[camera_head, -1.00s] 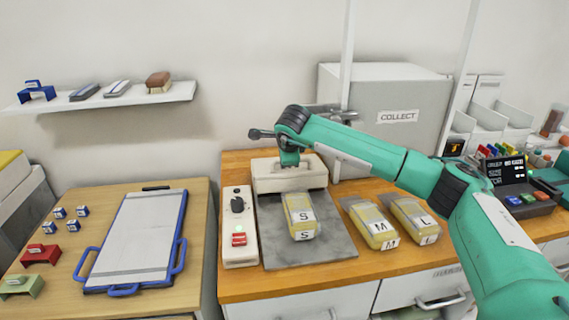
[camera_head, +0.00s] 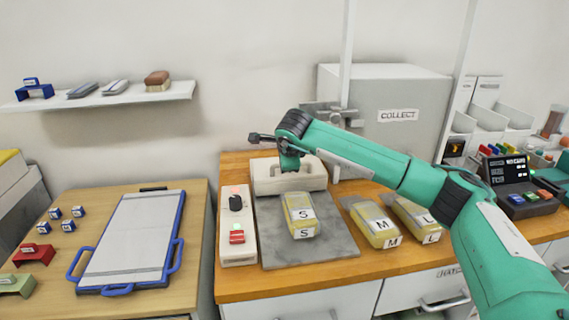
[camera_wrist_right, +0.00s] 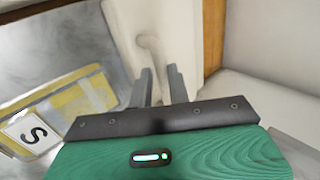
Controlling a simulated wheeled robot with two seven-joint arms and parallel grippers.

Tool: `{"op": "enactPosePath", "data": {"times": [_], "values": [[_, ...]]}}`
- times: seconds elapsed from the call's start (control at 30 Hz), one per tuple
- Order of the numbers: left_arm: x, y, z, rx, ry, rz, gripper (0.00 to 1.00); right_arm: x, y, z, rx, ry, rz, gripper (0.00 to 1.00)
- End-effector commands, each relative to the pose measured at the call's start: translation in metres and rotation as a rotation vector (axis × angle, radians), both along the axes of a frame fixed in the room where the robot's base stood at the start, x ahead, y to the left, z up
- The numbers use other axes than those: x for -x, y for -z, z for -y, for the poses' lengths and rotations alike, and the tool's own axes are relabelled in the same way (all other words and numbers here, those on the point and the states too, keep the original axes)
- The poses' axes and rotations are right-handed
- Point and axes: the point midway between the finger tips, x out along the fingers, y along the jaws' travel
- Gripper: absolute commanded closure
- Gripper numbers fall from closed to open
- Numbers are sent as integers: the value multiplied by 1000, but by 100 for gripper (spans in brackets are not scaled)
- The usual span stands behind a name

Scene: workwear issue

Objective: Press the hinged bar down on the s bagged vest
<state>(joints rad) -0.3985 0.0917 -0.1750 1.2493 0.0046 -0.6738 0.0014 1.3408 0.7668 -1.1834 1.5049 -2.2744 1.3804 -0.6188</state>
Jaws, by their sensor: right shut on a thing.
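The cream hinged bar (camera_head: 262,181) lies across the back of the grey metal plate (camera_head: 340,240). The bagged vest marked S (camera_head: 301,215), in clear and yellow wrapping, lies on the plate just in front of the bar. I cannot tell whether its back end is under the bar. My right gripper (camera_head: 289,170) points down at the bar and is shut on its handle. In the right wrist view the gripper's fingers (camera_wrist_right: 160,82) are at the pale handle (camera_wrist_right: 152,45), with the S vest (camera_wrist_right: 35,130) to the left. My left gripper is not in view.
A control box with a knob (camera_head: 236,203) and red button stands left of the plate. Vests marked M (camera_head: 376,224) and L (camera_head: 415,217) lie to the right. A grey COLLECT box (camera_head: 390,90) stands behind. A blue-framed board (camera_head: 135,240) lies on the left table.

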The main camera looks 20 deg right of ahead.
Motion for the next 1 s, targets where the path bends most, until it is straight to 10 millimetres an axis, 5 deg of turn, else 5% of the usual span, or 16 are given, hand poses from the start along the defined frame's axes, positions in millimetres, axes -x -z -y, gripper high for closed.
{"op": "enactPosePath", "data": {"times": [0.03,0.23,0.27,0.33,0.77,1.0], "values": [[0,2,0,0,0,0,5,9,26,-6,2,-9,-53,100],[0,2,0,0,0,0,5,9,26,-7,2,-10,-53,100],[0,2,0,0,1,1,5,9,26,-6,3,-9,-53,75],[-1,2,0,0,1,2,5,9,26,-6,2,-9,-53,64],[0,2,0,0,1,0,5,9,23,-4,2,-5,-52,64],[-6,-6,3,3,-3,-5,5,29,-9,-10,3,-8,-44,64]]}}
